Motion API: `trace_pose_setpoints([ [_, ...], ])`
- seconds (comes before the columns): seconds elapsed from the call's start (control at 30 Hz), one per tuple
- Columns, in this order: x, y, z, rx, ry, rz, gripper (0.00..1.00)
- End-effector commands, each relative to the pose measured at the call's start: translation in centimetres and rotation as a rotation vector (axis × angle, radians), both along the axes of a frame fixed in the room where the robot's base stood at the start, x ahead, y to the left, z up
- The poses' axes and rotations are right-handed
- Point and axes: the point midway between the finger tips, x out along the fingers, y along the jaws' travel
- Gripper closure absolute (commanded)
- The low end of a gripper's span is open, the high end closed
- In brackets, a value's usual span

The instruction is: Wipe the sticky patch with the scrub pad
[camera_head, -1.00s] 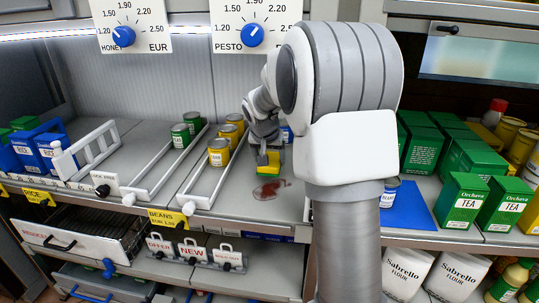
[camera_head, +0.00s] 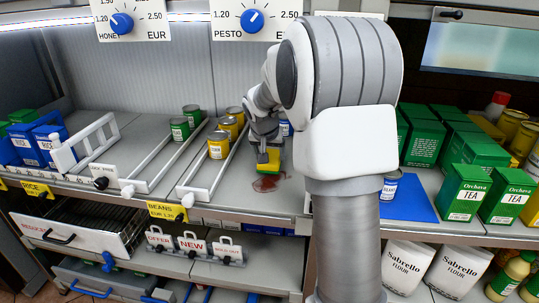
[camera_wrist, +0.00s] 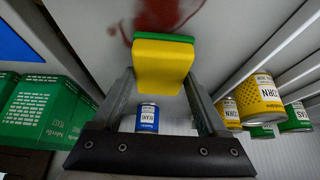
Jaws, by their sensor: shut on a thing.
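My gripper (camera_head: 266,148) is shut on the scrub pad (camera_head: 268,161), a yellow block with a green layer. In the wrist view the pad (camera_wrist: 163,66) sits between the two fingers (camera_wrist: 160,84), with its green side (camera_wrist: 165,38) away from the palm. The sticky patch (camera_head: 266,184) is a dark red smear on the grey shelf, just in front of the pad. In the wrist view the patch (camera_wrist: 168,14) runs beyond the pad's far edge, and the pad may hide part of it. I cannot tell whether the pad touches the shelf.
A white rail (camera_head: 208,173) and yellow cans (camera_head: 219,145) stand left of the pad. A blue can (camera_wrist: 147,117) stands behind it. On the right are a blue mat (camera_head: 409,201) and green tea boxes (camera_head: 466,194). The shelf's front edge lies close before the patch.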

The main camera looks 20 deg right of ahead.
Motion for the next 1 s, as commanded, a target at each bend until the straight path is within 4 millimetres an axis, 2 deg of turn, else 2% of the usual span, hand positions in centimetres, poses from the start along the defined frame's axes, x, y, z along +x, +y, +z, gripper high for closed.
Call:
trace_pose_setpoints([
  [0.83, 0.0, 0.0, -1.7, 0.0, 0.0, 0.0, 0.68],
  [1.0, -0.6, 0.5, -1.7, -0.001, -0.002, 0.001, 0.68],
])
